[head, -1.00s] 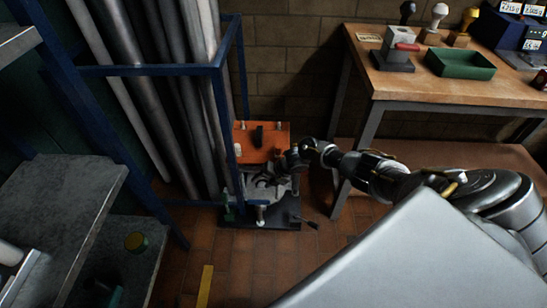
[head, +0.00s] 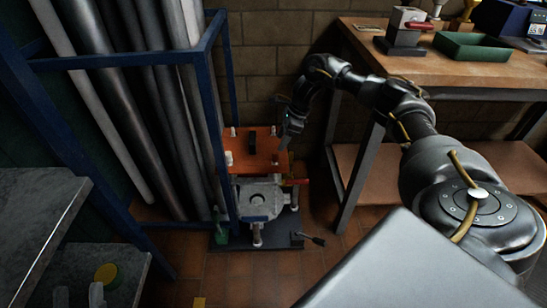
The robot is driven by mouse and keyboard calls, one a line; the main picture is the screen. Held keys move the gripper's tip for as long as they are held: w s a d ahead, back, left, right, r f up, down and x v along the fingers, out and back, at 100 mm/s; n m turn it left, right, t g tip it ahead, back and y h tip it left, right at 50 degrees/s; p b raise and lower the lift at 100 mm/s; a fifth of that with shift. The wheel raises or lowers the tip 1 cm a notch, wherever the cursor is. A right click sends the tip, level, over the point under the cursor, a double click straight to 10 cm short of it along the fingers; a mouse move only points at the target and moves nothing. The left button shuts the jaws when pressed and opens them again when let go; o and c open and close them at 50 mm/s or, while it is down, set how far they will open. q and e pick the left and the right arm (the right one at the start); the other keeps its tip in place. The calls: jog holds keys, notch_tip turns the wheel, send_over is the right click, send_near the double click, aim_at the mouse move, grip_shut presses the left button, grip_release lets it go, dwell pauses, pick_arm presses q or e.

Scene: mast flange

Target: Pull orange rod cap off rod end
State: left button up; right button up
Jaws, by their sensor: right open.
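An orange plate (head: 252,151) with a black handle (head: 252,144) on top stands above a grey flange base (head: 262,200). Several pale posts show at the plate's corners, such as the front left one (head: 228,158). A small red-orange piece (head: 297,182) lies sideways at the right, just below the plate; I cannot tell whether it is the rod cap. My right gripper (head: 286,143) points down at the plate's right edge. It is open; its fingertips are small and dark, and contact cannot be made out. My left gripper is not in view.
A blue rack (head: 214,120) with long grey pipes stands close on the left. A wooden workbench (head: 440,68) with a green tray (head: 470,46) is at the right. A dark base plate with a lever (head: 318,241) lies on the tiled floor. Grey shelves are at lower left.

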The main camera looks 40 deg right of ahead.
aim_at(276, 151)
pick_arm(q)
jog(key=shift+s+a+r+t, duration=0.1)
jog(key=shift+a+r+t, duration=0.2)
jog(key=shift+a+t, duration=0.1)
pick_arm(e)
jog(key=shift+x, duration=1.15)
jog(key=b+x, duration=0.1)
jog(key=x, duration=0.3)
jog(key=shift+s+f+b, duration=0.1)
jog(key=shift+f+b, duration=0.2)
jog(key=shift+b, duration=0.05)
jog(key=shift+a+f, duration=0.1)
jog(key=shift+f, duration=0.2)
pick_arm(q)
jog(key=a+r+t, duration=0.1)
jog(key=s+a+t, duration=0.1)
jog(key=t, duration=0.1)
jog(key=shift+s+r+n, duration=0.1)
jog(key=shift+r+n, duration=0.3)
pick_arm(e)
jog(key=c, duration=1)
jog(key=shift+c, duration=0.2)
jog(key=shift+r, duration=0.15)
